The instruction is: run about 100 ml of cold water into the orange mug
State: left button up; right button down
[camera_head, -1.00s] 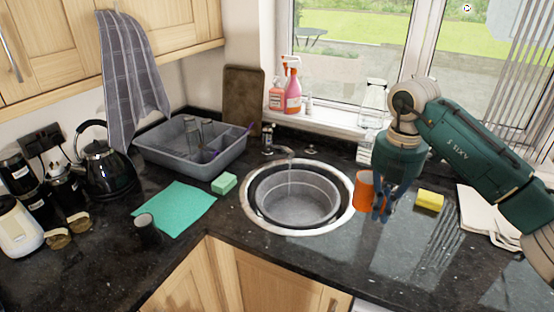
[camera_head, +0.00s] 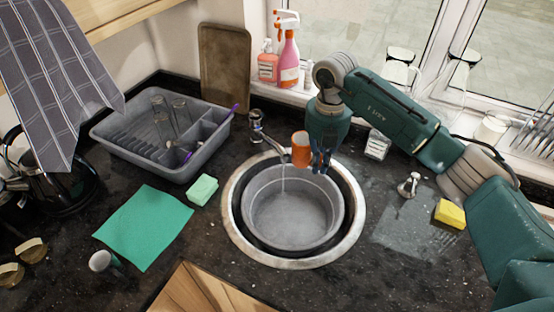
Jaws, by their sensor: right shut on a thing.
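The orange mug (camera_head: 301,149) is held over the back right part of the round sink (camera_head: 233,222), just right of the tap's spout. My right gripper (camera_head: 320,163) is shut on the mug from its right side. The chrome tap (camera_head: 258,127) stands behind the sink. A thin stream of water (camera_head: 283,182) falls from its spout into the grey bowl (camera_head: 336,212) in the sink. The stream passes left of the mug. The inside of the mug is not clear to see.
A grey dish rack (camera_head: 120,148) with glasses stands at the left. A green sponge (camera_head: 202,190) and a green cloth (camera_head: 145,226) lie left of the sink. A yellow sponge (camera_head: 450,214) and a small chrome fitting (camera_head: 409,185) are at the right. Spray bottles (camera_head: 289,60) stand on the sill.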

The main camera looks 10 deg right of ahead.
notch_tip(320, 180, down, 15)
jog(key=b, duration=1)
jog(key=w+a+r+b, duration=0.1)
jog(key=w+a+b, duration=0.1)
jog(key=w+a, duration=0.2)
jog(key=shift+w+r+b, duration=0.2)
jog(key=shift+w+b, duration=0.1)
jog(key=shift+w, duration=0.05)
